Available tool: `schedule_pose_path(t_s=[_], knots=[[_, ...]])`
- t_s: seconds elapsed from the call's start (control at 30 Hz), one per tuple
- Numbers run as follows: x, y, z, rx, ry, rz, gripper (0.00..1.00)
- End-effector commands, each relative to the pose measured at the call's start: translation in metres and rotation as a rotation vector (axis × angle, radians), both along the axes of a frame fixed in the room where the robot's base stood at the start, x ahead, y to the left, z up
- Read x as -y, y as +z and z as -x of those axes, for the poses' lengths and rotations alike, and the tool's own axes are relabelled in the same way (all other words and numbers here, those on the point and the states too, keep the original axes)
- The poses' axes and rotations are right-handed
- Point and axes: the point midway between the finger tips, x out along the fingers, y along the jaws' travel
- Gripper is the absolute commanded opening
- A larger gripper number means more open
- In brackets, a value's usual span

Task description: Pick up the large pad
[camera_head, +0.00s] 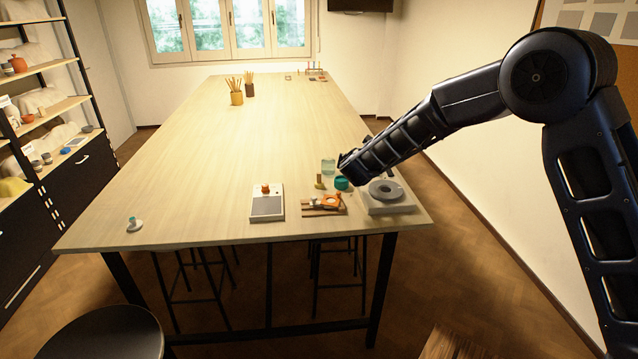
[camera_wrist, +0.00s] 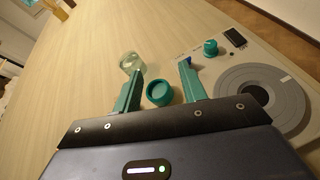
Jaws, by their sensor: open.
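My gripper (camera_wrist: 160,72) is open, with its two teal fingers apart and nothing held between them. In the head view its end (camera_head: 348,166) is over the table's near right part. A wide grey round pad (camera_wrist: 252,96) with a hole and ring marks lies flat on a white device, right of my fingers; it also shows in the head view (camera_head: 384,189). It looks like the large pad, but no label confirms this. A small teal round piece (camera_wrist: 160,94) shows between my fingers, apparently on the table below; it also shows in the head view (camera_head: 342,184).
The device (camera_head: 390,208) has a teal knob (camera_wrist: 210,47) and a black display (camera_wrist: 236,37). A clear jar (camera_head: 328,166) stands beside the teal piece. A wooden tray (camera_head: 312,209) with orange parts and a white scale-like device (camera_head: 267,208) are to the left. The table's middle is clear.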

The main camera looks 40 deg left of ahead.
Motion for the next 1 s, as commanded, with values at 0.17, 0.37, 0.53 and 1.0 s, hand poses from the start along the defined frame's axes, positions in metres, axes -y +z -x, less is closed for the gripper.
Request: schedule_pose_path(t_s=[0.17, 0.37, 0.53, 1.0], knots=[[-0.059, -0.044, 0.061, 0.072, 0.185, 0.087, 0.42], [-0.082, -0.062, 0.085, 0.105, 0.263, 0.12, 0.42], [-0.096, -0.071, 0.072, 0.107, 0.265, 0.122, 0.42], [-0.122, -0.085, 0.041, 0.106, 0.263, 0.122, 0.42]])
